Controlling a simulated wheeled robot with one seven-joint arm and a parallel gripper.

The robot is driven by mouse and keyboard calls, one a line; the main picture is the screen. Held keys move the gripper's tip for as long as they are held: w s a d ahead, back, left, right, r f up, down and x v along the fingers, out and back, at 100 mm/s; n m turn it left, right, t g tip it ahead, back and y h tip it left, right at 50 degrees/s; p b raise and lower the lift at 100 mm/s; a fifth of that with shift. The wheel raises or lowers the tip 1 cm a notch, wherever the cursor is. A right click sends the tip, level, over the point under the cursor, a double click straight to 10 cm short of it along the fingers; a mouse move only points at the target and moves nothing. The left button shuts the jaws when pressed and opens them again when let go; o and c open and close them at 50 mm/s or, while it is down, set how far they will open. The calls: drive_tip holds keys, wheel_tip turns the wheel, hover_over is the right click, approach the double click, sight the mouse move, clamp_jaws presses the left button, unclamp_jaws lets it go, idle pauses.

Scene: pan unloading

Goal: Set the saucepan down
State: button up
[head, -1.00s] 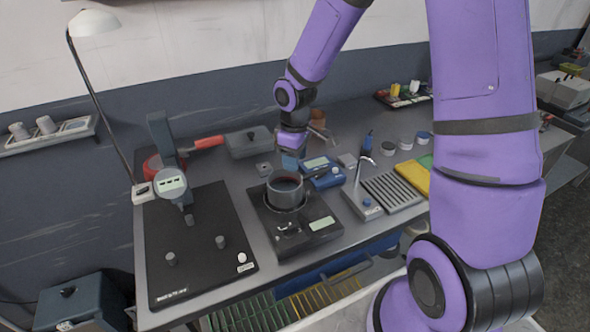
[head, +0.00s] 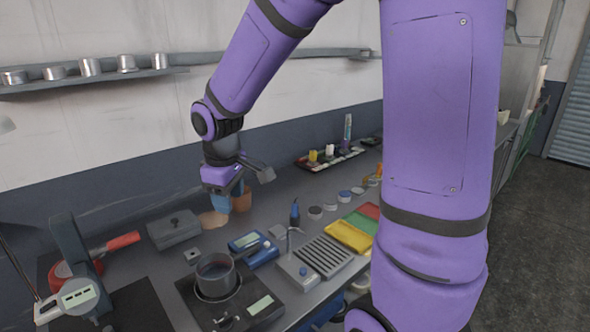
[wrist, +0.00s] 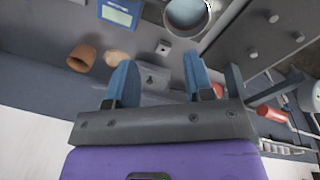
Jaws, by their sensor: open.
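The saucepan (head: 215,280), a grey pot with dark contents, sits upright on a black scale-like device (head: 262,304) with a small display, at the front of the bench. It also shows at the top of the wrist view (wrist: 188,22). My gripper (head: 226,203) is above the back of the bench, behind and apart from the saucepan. In the wrist view its two blue fingers (wrist: 160,78) are spread wide with nothing between them.
A grey lidded box (head: 173,229) and a red-handled item (head: 122,241) stand to the left. A terracotta pot (head: 242,199) is beside my gripper. A blue meter (head: 253,249) and a ribbed tray (head: 326,256) lie right of the saucepan.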

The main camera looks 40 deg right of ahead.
drive_tip(key=s+d+r+m+t, duration=0.1)
drive_tip(key=s+r+m+t, duration=0.1)
drive_tip(key=s+r, duration=0.4)
drive_tip(key=s+d+r+m+t, duration=0.1)
drive_tip(key=s+r+m, duration=0.3)
drive_tip(key=s, duration=1)
wheel_tip(320, 180, up, 3)
drive_tip(key=shift+t+y, duration=0.4)
drive_tip(key=shift+t, duration=0.1)
idle(0.5)
